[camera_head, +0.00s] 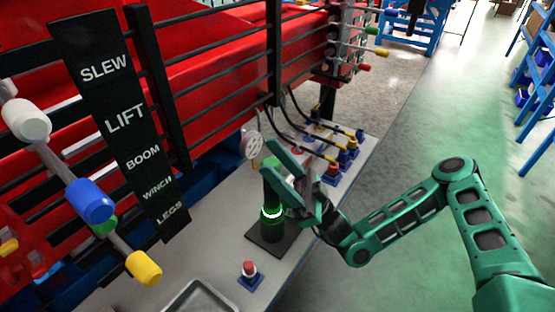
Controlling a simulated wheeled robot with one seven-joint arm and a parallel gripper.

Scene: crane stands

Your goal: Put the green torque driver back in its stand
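The green torque driver (270,176) is upright, with a green top and a dark body. Its lower end appears to be in or directly above the black stand (266,239), whose upright cup has a glowing green ring. I cannot tell whether it is fully seated. My green gripper (283,163) is at the driver's upper part, on its right side, and partly overlaps it. Whether the fingers touch or grip the driver is hidden by the viewing angle.
A red-topped button on a blue base (249,272) and a grey tray (202,298) stand in front on the pale bench. A round gauge (251,144) is behind. Several cabled blue, red and yellow fittings (335,168) lie back right. Coloured lever knobs (90,200) jut out left.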

